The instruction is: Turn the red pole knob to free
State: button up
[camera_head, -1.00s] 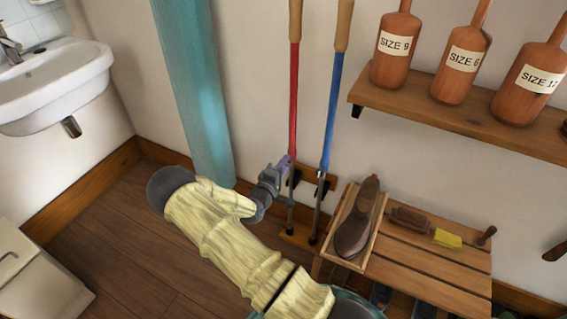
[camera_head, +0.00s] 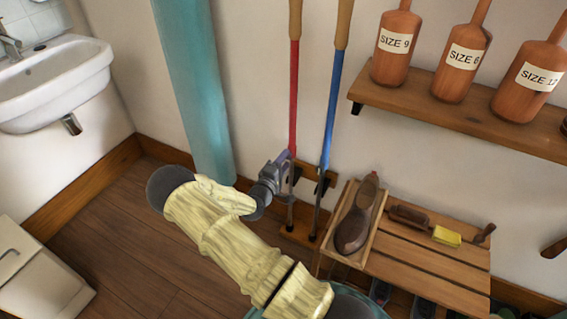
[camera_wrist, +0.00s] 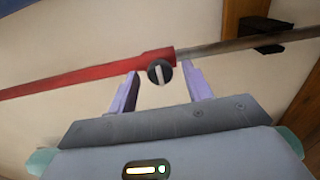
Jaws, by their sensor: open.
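The red pole (camera_head: 293,95) stands upright against the wall, with a cork-coloured grip on top and a grey lower shaft. Its knob (camera_wrist: 159,72), dark and round with a pale bar across its face, sits where the red tube meets the grey shaft in the wrist view. My gripper (camera_wrist: 160,85) is open. Its two purple fingers stand on either side of the knob, with gaps visible on both sides. In the head view my gripper (camera_head: 286,160) is at the lower end of the red tube and hides the knob.
The blue pole (camera_head: 331,100) stands close on the right. Both poles stand in a wooden rack (camera_head: 299,235). A slatted bench (camera_head: 430,265) with a shoe (camera_head: 355,222) in a tray is further right. A shelf (camera_head: 470,118) with labelled wooden forms is above.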

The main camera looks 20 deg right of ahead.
jog(key=p+v, duration=0.2)
jog(key=v, duration=1.5)
jog(key=shift+a+p, duration=0.2)
jog(key=shift+p, duration=0.2)
jog(key=shift+f, duration=0.1)
